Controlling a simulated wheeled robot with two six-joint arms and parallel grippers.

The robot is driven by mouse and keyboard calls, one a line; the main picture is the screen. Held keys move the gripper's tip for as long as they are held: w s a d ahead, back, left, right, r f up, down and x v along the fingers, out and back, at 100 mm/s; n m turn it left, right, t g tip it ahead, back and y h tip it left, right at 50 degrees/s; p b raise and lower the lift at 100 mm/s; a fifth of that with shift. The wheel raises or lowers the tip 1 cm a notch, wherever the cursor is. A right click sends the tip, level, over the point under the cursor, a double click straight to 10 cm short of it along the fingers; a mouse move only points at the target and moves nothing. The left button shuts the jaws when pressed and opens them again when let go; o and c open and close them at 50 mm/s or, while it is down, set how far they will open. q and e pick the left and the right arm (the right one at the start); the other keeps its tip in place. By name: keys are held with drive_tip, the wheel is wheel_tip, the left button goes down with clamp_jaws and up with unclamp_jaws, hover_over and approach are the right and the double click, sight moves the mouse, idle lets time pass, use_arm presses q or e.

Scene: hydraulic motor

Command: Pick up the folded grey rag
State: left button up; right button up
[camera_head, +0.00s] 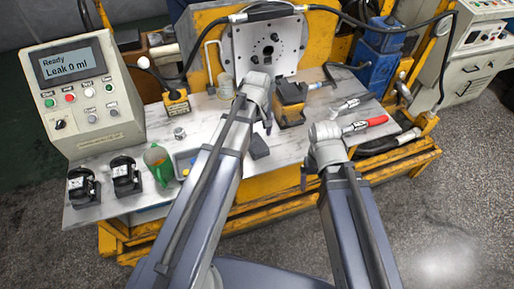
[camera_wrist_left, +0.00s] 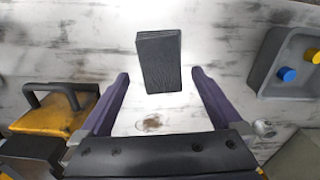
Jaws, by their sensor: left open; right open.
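The folded grey rag (camera_wrist_left: 160,62) lies flat on the white worktop in the left wrist view, a dark grey rectangular block shape. In the head view the rag (camera_head: 260,147) shows just right of my left forearm. My left gripper (camera_wrist_left: 160,77) is open, and its two fingers appear on either side of the rag's near end in the picture. Whether they touch it or hover above cannot be told. In the head view my left gripper (camera_head: 267,124) is mostly hidden by its own wrist. My right gripper (camera_head: 304,178) is open by the worktop's front edge, partly hidden by its arm.
A grey tray (camera_wrist_left: 262,87) with blue and yellow pieces lies to one side of the rag, a yellow block with a black handle (camera_wrist_left: 55,112) to the other.

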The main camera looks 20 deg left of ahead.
sight(256, 143)
use_arm(q)
drive_tip(key=shift+f, duration=0.15)
wheel_tip(256, 143, down, 5)
drive_tip(key=b, duration=0.5)
drive_tip(key=shift+w+a+f, duration=0.1)
drive_tip(key=shift+a+f, duration=0.05)
drive_tip(key=c, duration=1.2)
drive_tip(key=shift+o, duration=0.2)
wheel_tip(256, 143, up, 10)
drive_tip(key=p, duration=1)
